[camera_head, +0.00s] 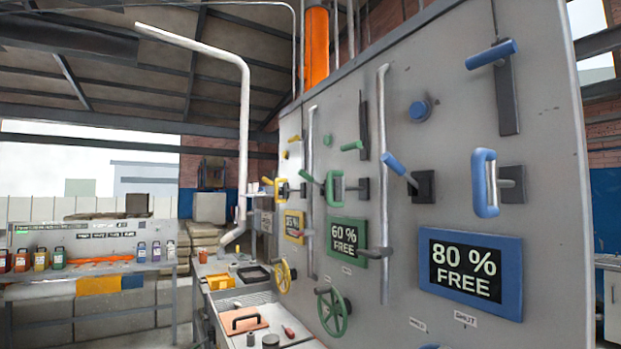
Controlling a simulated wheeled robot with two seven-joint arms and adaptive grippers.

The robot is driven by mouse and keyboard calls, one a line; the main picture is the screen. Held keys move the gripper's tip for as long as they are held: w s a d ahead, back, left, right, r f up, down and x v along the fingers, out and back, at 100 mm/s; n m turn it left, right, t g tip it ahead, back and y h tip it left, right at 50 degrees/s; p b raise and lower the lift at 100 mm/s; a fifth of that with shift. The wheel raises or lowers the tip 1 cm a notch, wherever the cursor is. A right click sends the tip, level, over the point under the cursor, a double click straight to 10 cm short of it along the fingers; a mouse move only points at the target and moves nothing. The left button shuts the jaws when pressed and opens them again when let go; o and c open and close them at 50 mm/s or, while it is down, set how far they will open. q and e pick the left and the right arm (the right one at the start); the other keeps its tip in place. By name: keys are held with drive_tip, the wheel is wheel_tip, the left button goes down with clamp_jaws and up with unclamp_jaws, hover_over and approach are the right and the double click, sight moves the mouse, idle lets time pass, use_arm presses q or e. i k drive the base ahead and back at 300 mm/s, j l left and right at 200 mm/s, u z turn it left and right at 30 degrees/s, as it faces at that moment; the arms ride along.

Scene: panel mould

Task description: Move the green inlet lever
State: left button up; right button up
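The grey panel (455,125) fills the right half of the head view, with green fittings in its middle column. A green handle (351,146) sits at a dark vertical slot (364,120). Lower left, a green lever (311,177) slants down to the right. Beside it is an upright green loop handle (335,188). Which one is the inlet lever I cannot tell from any readable label. A green-framed sign (347,241) reads "60 % FREE", and a green handwheel (333,312) is below it. Neither of my grippers is in view.
Blue fittings, including a lever (398,165) and loop handle (485,183), stand nearer on the right. A yellow handwheel (284,276) is farther left. Two pale vertical pipes cross the panel. A workbench (263,337) holds an orange-brown board; a shelf of coloured bottles is far left.

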sight(309, 179)
drive_tip(key=k+j+z, duration=0.1)
drive_tip(key=j+z, duration=0.2)
drive_tip(key=j, duration=0.55)
drive_tip(key=i+j+z, duration=0.1)
drive_tip(key=j, duration=0.25)
drive_tip(key=i+j+z, duration=0.15)
drive_tip(key=j, duration=0.25)
drive_tip(key=j+z, duration=0.1)
drive_tip(key=j, duration=0.3)
drive_tip(key=i+j+z, duration=0.2)
drive_tip(key=j, duration=0.35)
drive_tip(key=i+j+z, duration=0.1)
drive_tip(key=i+j, duration=0.15)
